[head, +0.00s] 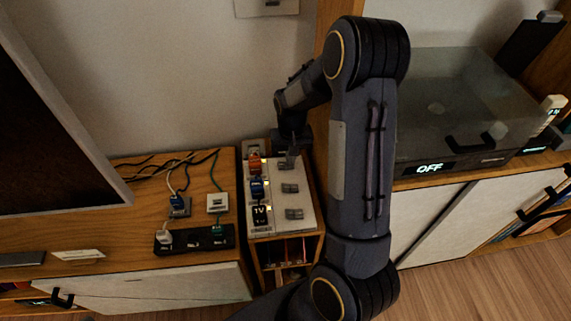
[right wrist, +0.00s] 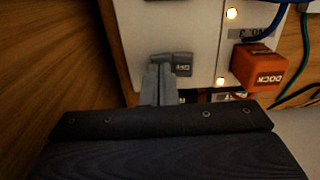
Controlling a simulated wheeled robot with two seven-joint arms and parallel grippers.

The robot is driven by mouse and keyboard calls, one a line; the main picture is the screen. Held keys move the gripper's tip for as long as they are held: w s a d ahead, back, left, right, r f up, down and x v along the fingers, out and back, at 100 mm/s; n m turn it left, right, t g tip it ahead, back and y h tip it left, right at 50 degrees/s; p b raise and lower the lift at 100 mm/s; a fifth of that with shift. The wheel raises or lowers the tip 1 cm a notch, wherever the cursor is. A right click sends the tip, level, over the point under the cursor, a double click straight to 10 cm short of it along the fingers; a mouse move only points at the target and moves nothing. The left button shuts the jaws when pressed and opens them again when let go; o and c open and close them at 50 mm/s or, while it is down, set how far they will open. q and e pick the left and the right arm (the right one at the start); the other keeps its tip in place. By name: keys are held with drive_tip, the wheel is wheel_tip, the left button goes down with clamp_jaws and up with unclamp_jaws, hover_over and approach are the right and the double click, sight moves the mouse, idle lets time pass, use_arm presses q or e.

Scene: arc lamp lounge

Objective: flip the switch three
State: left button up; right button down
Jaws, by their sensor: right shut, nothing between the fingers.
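A pale switch panel (head: 273,218) sits on a narrow wooden stand near the middle of the head view. It carries grey rocker switches, including a middle one (head: 290,188) and a near one (head: 294,213). My right gripper (head: 291,152) is shut and empty at the panel's far end. In the right wrist view its fingertips (right wrist: 158,72) are at a grey rocker switch (right wrist: 180,64), overlapping its left part. I cannot tell whether they press it. My left gripper is not in view.
An orange plug marked DOCK (right wrist: 258,66) stands beside the switches, with blue and black TV plugs (head: 261,214) in the same row. A black power strip (head: 194,239) and cables lie to the left. A lidded turntable (head: 462,105) stands right of my arm.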

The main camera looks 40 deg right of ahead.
wheel_tip(320, 180, up, 7)
drive_tip(key=p, duration=0.5)
drive_tip(key=shift+f, duration=0.1)
drive_tip(key=shift+p, duration=0.35)
idle(0.4)
drive_tip(key=s+a+r+n+t+y+p, duration=0.15)
drive_tip(key=s+a+r, duration=0.25)
drive_tip(key=r, duration=0.5)
drive_tip(key=s+a+r+t+y+p, duration=0.1)
drive_tip(key=s+a+r+t+p, duration=0.2)
drive_tip(key=r, duration=0.6)
drive_tip(key=s+a+r+n+p, duration=0.1)
drive_tip(key=s+a+r+p, duration=0.1)
drive_tip(key=s+a+r, duration=0.2)
drive_tip(key=s+a+r+n+t+y+p, duration=0.1)
drive_tip(key=s+a+r+p, duration=0.1)
drive_tip(key=s+a, duration=0.3)
drive_tip(key=s+r, duration=0.1)
drive_tip(key=s, duration=0.3)
drive_tip(key=shift+r+n, duration=0.35)
